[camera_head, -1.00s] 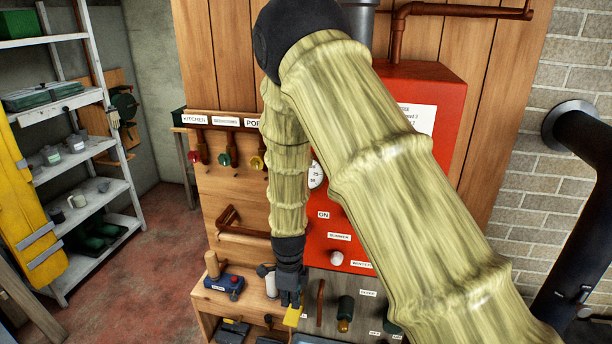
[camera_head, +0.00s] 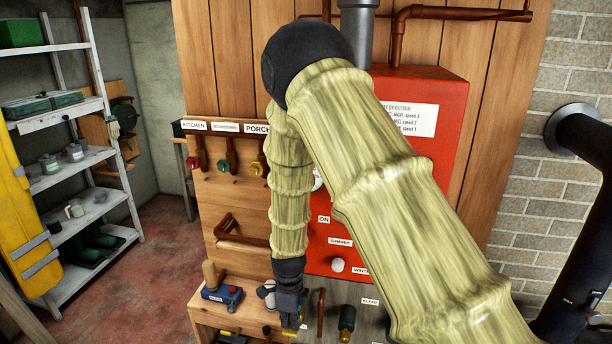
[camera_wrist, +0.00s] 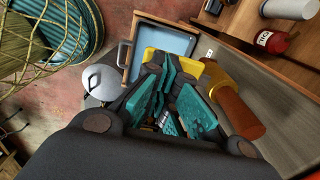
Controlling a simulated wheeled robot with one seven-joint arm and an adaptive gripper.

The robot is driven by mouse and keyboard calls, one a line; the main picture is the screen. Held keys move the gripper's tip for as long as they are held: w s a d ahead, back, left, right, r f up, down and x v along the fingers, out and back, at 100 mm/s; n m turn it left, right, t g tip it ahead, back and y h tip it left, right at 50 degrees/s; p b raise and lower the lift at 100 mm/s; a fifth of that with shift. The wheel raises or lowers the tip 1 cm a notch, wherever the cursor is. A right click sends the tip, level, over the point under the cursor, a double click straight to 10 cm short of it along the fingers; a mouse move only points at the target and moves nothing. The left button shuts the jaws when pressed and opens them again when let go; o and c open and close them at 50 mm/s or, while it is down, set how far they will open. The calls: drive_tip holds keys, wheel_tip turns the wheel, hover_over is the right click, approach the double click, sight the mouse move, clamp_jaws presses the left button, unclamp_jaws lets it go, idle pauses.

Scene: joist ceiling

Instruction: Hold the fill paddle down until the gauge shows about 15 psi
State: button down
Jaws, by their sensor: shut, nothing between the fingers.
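My gripper (camera_head: 290,316) is low in the head view, in front of the board; its teal-padded fingers also show in the wrist view (camera_wrist: 172,98). It is shut, with nothing seen held. A yellow piece (camera_wrist: 214,76), which looks like the fill paddle, shows behind and beside the fingers in the wrist view, next to an orange-brown cylinder (camera_wrist: 236,108). I cannot tell whether the fingers touch it. The gauge is almost wholly hidden behind my arm; only a white sliver (camera_head: 317,181) shows, so its reading cannot be seen.
A red boiler (camera_head: 450,120) with a white knob (camera_head: 337,265) stands behind my arm. Red, green and yellow valves hang left of it. A pale blue tray (camera_wrist: 172,42) lies beyond the fingers.

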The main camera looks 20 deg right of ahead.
drive_tip(key=shift+f, duration=0.3)
drive_tip(key=shift+f+b, duration=0.55)
drive_tip(key=shift+f, duration=0.45)
idle(0.7)
wheel_tip(320, 180, up, 7)
drive_tip(key=p, duration=0.5)
drive_tip(key=shift+r, duration=0.15)
